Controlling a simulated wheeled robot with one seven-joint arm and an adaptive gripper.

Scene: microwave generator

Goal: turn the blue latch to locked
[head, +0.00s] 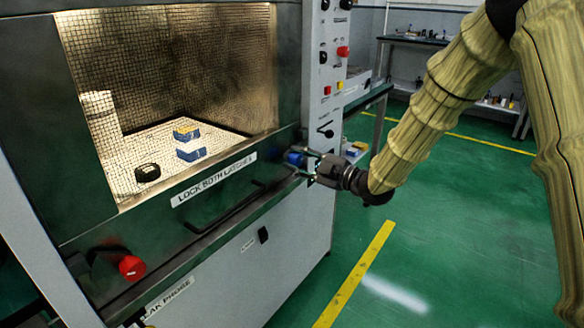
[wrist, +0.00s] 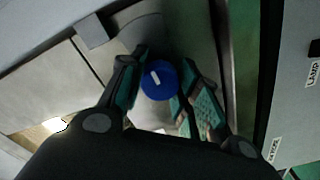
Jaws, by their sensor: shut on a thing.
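The blue latch (head: 295,159) is a round blue knob at the right end of the door's lower edge. In the wrist view the blue knob (wrist: 159,80) carries a short white mark, tilted a little from upright. My gripper (head: 308,162) reaches it from the right, and in the wrist view its two fingers (wrist: 163,88) stand on either side of the knob, shut on it. The fingers and hand hide part of the latch in the head view. A red latch knob (head: 132,268) sits at the door's lower left.
The door (head: 45,130) has a mesh window, a "LOCK BOTH LATCHES" label (head: 214,180) and a dark handle bar (head: 225,208). A control panel (head: 325,75) with knobs and buttons rises just above my gripper. Green floor (head: 440,230) lies open to the right.

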